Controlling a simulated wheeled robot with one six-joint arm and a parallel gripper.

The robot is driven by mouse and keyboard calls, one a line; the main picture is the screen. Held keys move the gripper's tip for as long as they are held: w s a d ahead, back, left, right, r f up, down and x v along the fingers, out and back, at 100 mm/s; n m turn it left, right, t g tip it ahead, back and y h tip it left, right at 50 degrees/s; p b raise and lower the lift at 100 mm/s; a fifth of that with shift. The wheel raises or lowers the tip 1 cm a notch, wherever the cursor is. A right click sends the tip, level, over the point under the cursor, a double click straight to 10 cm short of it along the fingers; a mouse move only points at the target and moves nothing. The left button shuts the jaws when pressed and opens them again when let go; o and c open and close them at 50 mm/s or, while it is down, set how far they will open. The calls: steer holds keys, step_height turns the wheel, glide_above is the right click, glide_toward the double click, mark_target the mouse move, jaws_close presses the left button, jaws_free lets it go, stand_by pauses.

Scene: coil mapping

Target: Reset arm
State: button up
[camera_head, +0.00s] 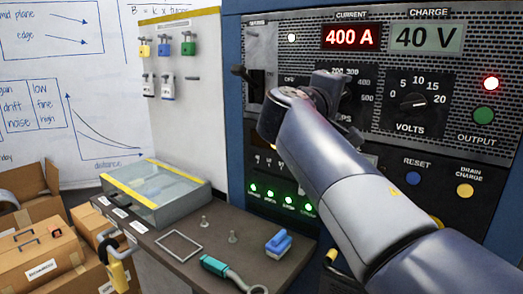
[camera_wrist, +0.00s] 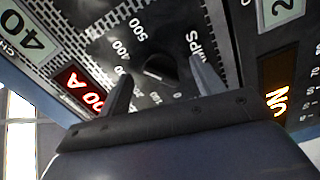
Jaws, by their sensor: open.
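My arm reaches from the lower right of the head view up to the front of the power panel (camera_head: 465,150). My gripper (camera_wrist: 163,85) is open and empty in the wrist view, its two dark fingers apart, facing the AMPS dial. The dial's black knob (camera_wrist: 158,68) shows between and beyond the fingers; I cannot tell whether they touch it. In the head view my wrist covers much of this dial (camera_head: 366,88), and the fingertips are hidden. The red current display (camera_head: 351,36) reads 400 A. The charge display (camera_head: 426,37) reads 40 V.
The VOLTS knob (camera_head: 413,101), a green output button (camera_head: 483,115), a blue reset button (camera_head: 411,178) and a yellow drain button (camera_head: 464,190) are nearby. Below are a grey bench (camera_head: 205,262) with a clear-lidded case (camera_head: 160,188), a blue block (camera_head: 279,244) and a teal-handled tool (camera_head: 214,265).

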steer(key=n+p, duration=0.8)
steer(key=p, duration=0.1)
steer(key=n+p, duration=0.4)
steer(key=shift+a+r+n+p, duration=0.1)
steer(key=shift+r+n+p, duration=0.2)
steer(key=shift+p, duration=0.05)
steer(key=shift+f, duration=0.1)
